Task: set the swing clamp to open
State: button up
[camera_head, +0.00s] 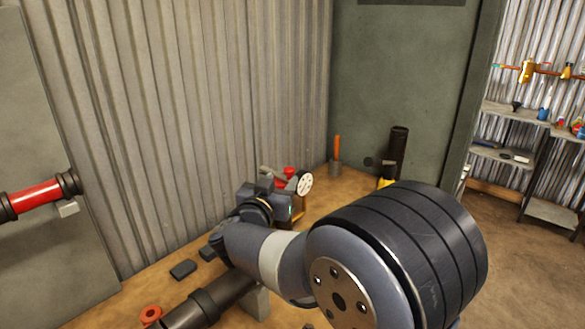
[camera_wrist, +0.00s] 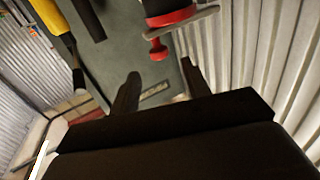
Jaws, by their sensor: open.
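In the wrist view a red knob-like part (camera_wrist: 158,49) hangs under a dark and red body with a grey bar (camera_wrist: 190,18) across it. It looks like part of the swing clamp, but I cannot tell its setting. My gripper (camera_wrist: 160,69) is open, its two dark fingers apart. The red knob shows just beyond the gap between the fingertips, and nothing is clearly held. In the head view a red part (camera_head: 289,171) and a pale disc with holes (camera_head: 304,183) show just beyond my wrist. My arm hides much of that spot, including the fingertips.
A dark pipe (camera_head: 205,303) lies on the wooden surface beside my arm. A red ring (camera_head: 150,314) and a dark block (camera_head: 183,269) lie nearby. An orange-handled tool (camera_head: 337,148) and an upright black tube (camera_head: 398,145) stand behind. A corrugated wall (camera_head: 180,110) borders the left.

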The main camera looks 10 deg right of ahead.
aim_at(288, 171)
jog(key=x, duration=0.7)
jog(key=shift+c, duration=0.2)
grip_shut()
